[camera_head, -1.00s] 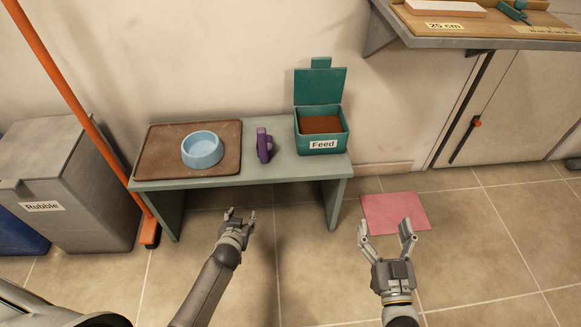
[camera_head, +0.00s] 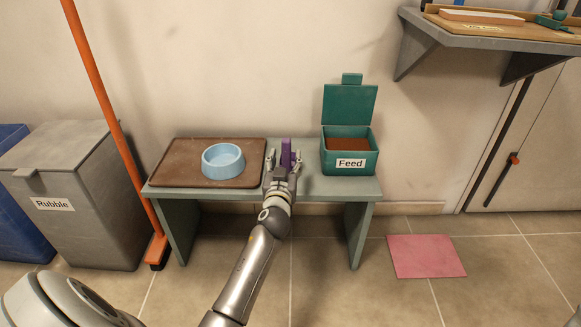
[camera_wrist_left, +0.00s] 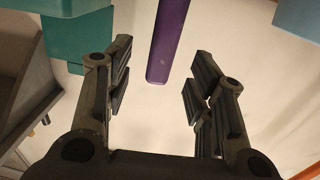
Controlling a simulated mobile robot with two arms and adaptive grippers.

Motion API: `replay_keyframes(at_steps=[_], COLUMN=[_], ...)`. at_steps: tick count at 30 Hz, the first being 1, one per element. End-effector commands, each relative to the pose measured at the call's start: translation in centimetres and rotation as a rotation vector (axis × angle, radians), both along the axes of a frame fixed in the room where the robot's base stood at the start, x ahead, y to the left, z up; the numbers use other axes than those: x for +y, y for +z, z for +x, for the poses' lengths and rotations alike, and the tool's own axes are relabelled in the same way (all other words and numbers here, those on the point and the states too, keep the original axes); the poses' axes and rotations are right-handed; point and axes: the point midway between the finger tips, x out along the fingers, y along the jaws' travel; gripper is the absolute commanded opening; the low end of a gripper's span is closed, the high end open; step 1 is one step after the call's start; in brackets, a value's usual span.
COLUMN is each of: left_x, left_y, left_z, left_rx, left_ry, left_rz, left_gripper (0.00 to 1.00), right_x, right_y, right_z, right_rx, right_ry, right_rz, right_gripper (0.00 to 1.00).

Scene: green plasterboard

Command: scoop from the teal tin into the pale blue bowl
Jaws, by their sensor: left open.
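The teal tin (camera_head: 349,163), labelled "Feed", stands at the right end of a low grey-green bench with its lid up and brown feed inside. The pale blue bowl (camera_head: 223,162) sits on a brown mat at the bench's left. A purple scoop (camera_head: 287,153) stands between bowl and tin, partly hidden by my gripper. My left gripper (camera_head: 284,164) is open at the scoop, its fingers on either side of it in the head view. In the left wrist view the purple scoop (camera_wrist_left: 168,40) lies ahead between the open fingers, untouched. My right gripper is out of view.
The brown mat (camera_head: 178,165) covers the left of the bench (camera_head: 310,188). An orange-handled broom (camera_head: 105,110) leans at its left beside a grey "Rubble" bin (camera_head: 85,215). A shelf (camera_head: 480,35) juts out at upper right. A pink mat (camera_head: 425,256) lies on the floor.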

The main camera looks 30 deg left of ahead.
Motion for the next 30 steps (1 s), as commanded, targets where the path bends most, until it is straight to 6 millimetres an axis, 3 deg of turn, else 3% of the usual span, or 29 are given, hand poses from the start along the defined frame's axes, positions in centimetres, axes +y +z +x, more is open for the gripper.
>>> replay_keyframes(at_steps=[8, 15, 26, 30], left_x=[1.2, 2.7, 3.1, 3.1], left_y=[-0.1, -0.2, -0.1, -0.1], left_z=[2.1, 5.0, 5.7, 5.7], left_rx=[0.000, 0.001, 0.002, 0.002], left_ry=[0.001, 0.000, 0.001, 0.000], left_rz=[0.003, 0.003, 0.000, 0.000], left_gripper=[0.50, 0.50, 0.50, 0.32], right_x=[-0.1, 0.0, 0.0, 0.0], right_y=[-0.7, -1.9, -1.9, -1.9], right_z=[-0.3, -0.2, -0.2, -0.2], right_rx=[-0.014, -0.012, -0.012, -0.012], right_ry=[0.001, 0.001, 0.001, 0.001], right_rz=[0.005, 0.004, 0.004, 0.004], right_gripper=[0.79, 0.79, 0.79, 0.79])
